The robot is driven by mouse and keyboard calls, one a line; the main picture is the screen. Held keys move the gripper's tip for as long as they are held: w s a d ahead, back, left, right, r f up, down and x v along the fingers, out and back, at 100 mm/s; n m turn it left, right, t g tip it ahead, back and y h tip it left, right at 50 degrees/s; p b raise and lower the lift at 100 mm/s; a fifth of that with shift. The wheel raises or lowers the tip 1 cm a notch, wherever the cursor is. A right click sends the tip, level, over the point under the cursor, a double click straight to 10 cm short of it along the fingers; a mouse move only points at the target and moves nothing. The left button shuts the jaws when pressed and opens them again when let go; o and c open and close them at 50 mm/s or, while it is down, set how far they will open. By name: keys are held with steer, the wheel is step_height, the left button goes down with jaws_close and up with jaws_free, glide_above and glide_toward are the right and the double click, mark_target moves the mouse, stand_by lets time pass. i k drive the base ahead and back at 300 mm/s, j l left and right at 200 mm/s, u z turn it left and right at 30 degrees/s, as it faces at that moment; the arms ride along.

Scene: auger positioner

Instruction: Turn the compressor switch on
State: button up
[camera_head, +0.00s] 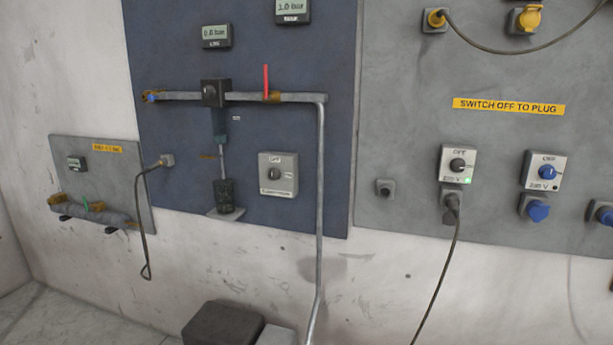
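A light grey switch box (279,188) is mounted on the blue wall panel (180,180), right of the vertical filter unit and left of the vertical pipe. It has a dark round knob (274,174). The label above the knob seems to read OFF, and the strip below the knob is too blurred to read surely, but may name the compressor. The knob looks roughly upright; its exact angle is too small to tell. Nothing covers the switch. My gripper is not in view.
A grey pipe (320,200) runs down close to the switch's right. A red lever (266,82) sticks up above it. Two gauges (216,36) are higher up. The right panel (400,120) holds other switches (459,165), sockets and a hanging cable (437,285). Dark block (222,325) below.

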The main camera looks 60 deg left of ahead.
mark_target(274, 174)
steer(key=u, duration=2.3)
